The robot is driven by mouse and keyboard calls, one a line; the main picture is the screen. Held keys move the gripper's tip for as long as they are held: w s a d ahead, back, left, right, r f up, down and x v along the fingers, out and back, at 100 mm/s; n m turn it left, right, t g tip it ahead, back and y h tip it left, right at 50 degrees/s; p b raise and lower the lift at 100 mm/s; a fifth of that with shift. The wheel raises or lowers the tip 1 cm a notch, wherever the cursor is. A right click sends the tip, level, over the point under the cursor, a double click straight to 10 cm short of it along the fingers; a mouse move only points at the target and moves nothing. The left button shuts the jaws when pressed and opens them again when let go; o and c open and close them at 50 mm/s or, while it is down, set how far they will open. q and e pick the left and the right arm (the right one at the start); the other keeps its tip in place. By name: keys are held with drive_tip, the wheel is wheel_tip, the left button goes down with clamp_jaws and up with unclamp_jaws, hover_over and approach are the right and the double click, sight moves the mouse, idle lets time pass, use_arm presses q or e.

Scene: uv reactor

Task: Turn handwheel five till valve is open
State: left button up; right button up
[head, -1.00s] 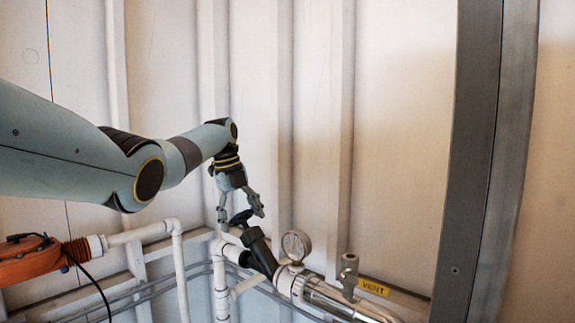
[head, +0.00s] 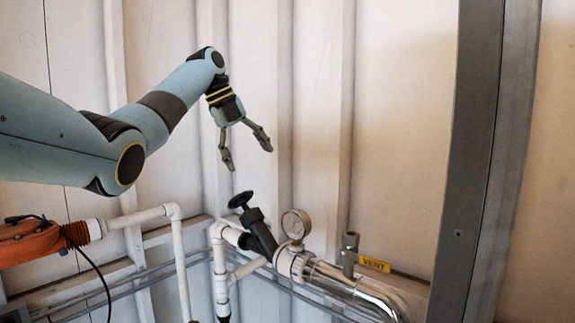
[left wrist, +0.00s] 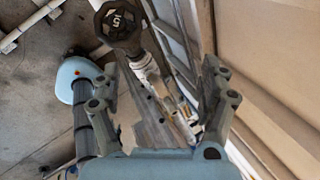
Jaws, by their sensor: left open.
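Handwheel five (head: 240,200) is a small black wheel on top of a black valve body (head: 260,235) that leans on the white pipework. In the left wrist view the wheel (left wrist: 119,22) shows at the top with the number 5 on its hub. My left gripper (head: 249,156) is open and empty, above the wheel and apart from it, with its fingers pointing down. In the left wrist view the two fingers of my left gripper (left wrist: 165,88) are spread wide with nothing between them. My right gripper is not in view.
A round pressure gauge (head: 296,224) stands right of the valve. A yellow VENT label (head: 375,264) and a metal fitting (head: 349,250) are further right. White pipes (head: 180,262) run at left, with an orange device (head: 28,243). A grey upright post (head: 466,160) stands at right.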

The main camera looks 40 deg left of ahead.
use_arm(q)
drive_tip(key=w+d+f+n+g+y+p, duration=0.1)
drive_tip(key=w+d+f+n+g+y, duration=0.1)
drive_tip(key=d, duration=0.6)
drive_tip(key=shift+w+d+f+n+g+y, duration=0.25)
drive_tip(key=shift+w+n+g+y, duration=0.55)
drive_tip(key=shift+w+y, duration=0.65)
drive_tip(key=shift+s+a, duration=0.1)
drive_tip(key=shift+s, duration=0.05)
